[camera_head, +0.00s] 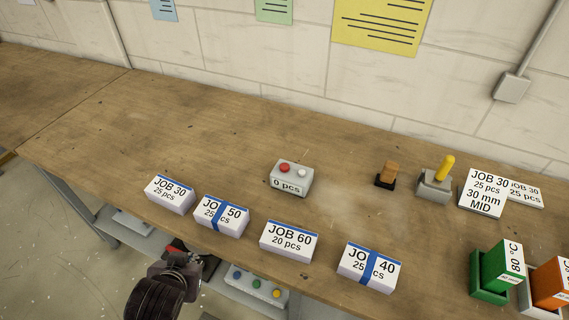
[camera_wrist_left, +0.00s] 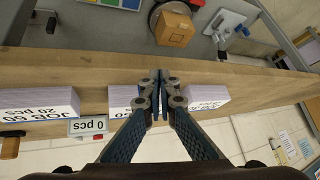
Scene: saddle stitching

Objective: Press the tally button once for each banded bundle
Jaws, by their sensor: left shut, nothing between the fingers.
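The grey tally box (camera_head: 291,179) has a red button (camera_head: 285,168) and a white button (camera_head: 302,173); its display reads 0 pcs. It also shows in the left wrist view (camera_wrist_left: 88,126). The JOB 50 bundle (camera_head: 232,221) and JOB 40 bundle (camera_head: 386,274) each have a blue band across them. The JOB 30 bundle (camera_head: 170,194) and JOB 60 bundle (camera_head: 288,241) show only a blue edge stripe. My left gripper (camera_head: 190,262) is at the table's front edge, near JOB 30 and JOB 50; its fingers (camera_wrist_left: 163,80) are shut and empty. My right gripper is out of view.
Behind the bundles stand a wooden-handled stamp (camera_head: 386,173), a grey device with a yellow lever (camera_head: 437,182) and a JOB 30 sign (camera_head: 483,192). Green (camera_head: 502,263) and orange (camera_head: 551,283) boxes stand at right. The table's left part is clear.

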